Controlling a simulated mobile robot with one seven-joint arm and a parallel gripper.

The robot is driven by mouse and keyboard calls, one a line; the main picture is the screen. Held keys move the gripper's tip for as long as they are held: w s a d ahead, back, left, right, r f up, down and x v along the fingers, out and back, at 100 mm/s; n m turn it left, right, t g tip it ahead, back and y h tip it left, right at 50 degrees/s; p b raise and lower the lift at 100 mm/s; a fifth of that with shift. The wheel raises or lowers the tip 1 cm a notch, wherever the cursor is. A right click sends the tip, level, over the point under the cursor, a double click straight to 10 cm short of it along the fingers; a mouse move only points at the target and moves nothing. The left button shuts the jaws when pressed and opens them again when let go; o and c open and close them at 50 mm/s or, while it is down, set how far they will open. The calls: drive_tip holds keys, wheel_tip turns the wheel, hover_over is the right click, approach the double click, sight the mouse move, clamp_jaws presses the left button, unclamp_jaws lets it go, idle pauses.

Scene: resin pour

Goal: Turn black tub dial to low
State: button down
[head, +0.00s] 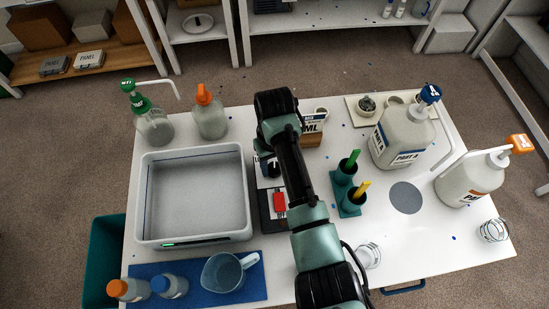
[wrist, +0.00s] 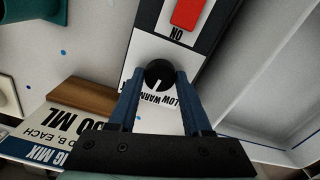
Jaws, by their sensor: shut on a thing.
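The black dial (wrist: 158,75) is round with a white pointer line and sits on a white label panel (wrist: 133,73). The words LOW and WARM are printed beside it in the wrist view. The pointer slants toward the lower left there, near the print; I cannot tell its exact setting. My gripper (wrist: 160,83) has its two blue fingers closed on the sides of the dial. In the head view my arm hides most of the dial and fingers. The grey tub (head: 146,200) stands just left of the dial's control box (head: 264,212).
A red switch (head: 279,202) marked ON is on the same box. A wood block sign (head: 312,140) and teal cup holders (head: 350,210) stand close right. Pump bottles (head: 210,118) stand behind the tub. A blue mat (head: 200,298) with a jug lies in front.

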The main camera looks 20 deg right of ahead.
drive_tip(key=n+p, duration=0.2)
drive_tip(key=n, duration=0.3)
drive_tip(key=shift+r+n+p, duration=0.15)
drive_tip(key=shift+n+p, duration=0.15)
drive_tip(key=shift+p, duration=0.05)
drive_tip(key=n+p, duration=0.1)
drive_tip(key=n, duration=0.4)
drive_tip(key=shift+p, duration=0.4)
drive_tip(key=shift+n, duration=0.4)
drive_tip(key=shift+c, duration=1.7)
unclamp_jaws()
wheel_tip(320, 180, up, 13)
